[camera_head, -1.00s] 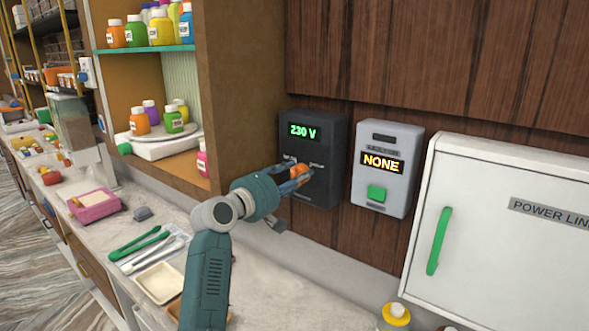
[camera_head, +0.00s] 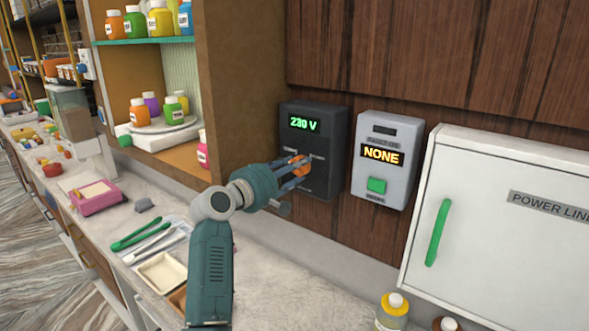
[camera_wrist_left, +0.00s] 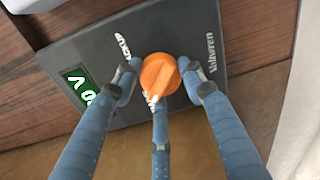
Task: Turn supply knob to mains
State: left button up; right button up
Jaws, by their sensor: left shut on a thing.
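The supply box (camera_head: 316,128) is a dark box on the wood wall with a green display reading 230 V. Its orange knob (camera_head: 303,166) is on the lower front. My left gripper (camera_head: 293,167) is at the box with its fingers around the knob. In the left wrist view the round orange knob (camera_wrist_left: 160,75) sits between the blue fingertips of my left gripper (camera_wrist_left: 160,88), which is shut on it. The lettering around the knob is partly covered by the fingers, so I cannot read which setting it points to. My right gripper is not in view.
A grey unit (camera_head: 386,150) with a lit NONE display and green button hangs to the right. A white cabinet (camera_head: 490,230) with a green handle stands farther right. Bottles (camera_head: 393,310) stand below it. The counter (camera_head: 275,270) is clear beneath the box.

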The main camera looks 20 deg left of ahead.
pick_arm(q)
jog(key=shift+d+f, duration=0.1)
jog(key=shift+f, duration=0.2)
jog(key=o, duration=1.1)
jog(key=shift+o, duration=0.3)
jog(key=shift+r, duration=0.15)
jog(key=shift+r, duration=0.1)
jog(key=v, duration=1.2)
